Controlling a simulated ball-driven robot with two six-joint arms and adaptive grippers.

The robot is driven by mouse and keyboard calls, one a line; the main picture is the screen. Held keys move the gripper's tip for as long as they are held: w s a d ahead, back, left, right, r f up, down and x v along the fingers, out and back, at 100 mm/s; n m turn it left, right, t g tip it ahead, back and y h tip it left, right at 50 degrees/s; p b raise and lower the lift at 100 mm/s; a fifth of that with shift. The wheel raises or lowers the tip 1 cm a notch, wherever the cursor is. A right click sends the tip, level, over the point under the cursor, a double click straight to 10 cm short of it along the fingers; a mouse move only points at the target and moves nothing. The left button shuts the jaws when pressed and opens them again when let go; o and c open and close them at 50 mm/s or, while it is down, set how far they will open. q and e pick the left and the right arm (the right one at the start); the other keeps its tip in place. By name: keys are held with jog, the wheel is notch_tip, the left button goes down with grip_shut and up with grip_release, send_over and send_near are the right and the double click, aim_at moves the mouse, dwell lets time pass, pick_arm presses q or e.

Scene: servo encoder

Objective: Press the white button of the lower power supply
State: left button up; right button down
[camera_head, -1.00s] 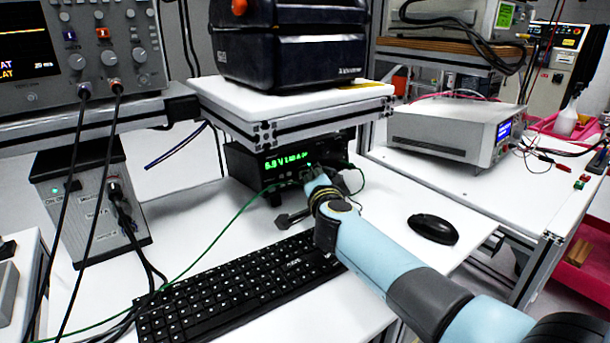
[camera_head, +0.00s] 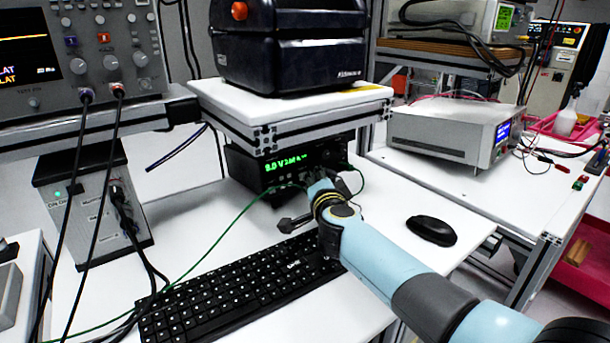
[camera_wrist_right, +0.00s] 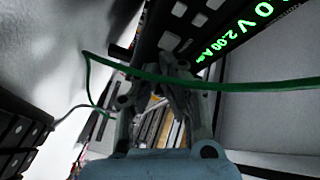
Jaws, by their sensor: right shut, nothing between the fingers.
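The lower power supply (camera_head: 262,172) is a black box with a green lit display under the white shelf. In the right wrist view its front panel (camera_wrist_right: 228,15) runs diagonally across the top, with several pale buttons (camera_wrist_right: 169,41) beside the green digits. I cannot tell which one is the white button of the task. My right gripper (camera_wrist_right: 180,68) is shut and empty, its tips just below the panel's buttons; contact cannot be made out. In the head view this gripper is largely hidden by its own wrist in front of the supply. My left gripper is out of view.
A green cable (camera_head: 215,240) runs from the supply's front and crosses the right wrist view (camera_wrist_right: 250,86). The white shelf (camera_head: 220,97) overhangs the supply. A black keyboard (camera_head: 240,290) and a mouse (camera_head: 432,230) lie on the table.

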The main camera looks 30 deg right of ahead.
jog(key=s+p, duration=0.1)
jog(key=s, duration=0.1)
jog(key=s+r+p, duration=0.1)
jog(key=s+p, duration=0.1)
jog(key=shift+s+d, duration=0.2)
jog(key=shift+s, duration=0.75)
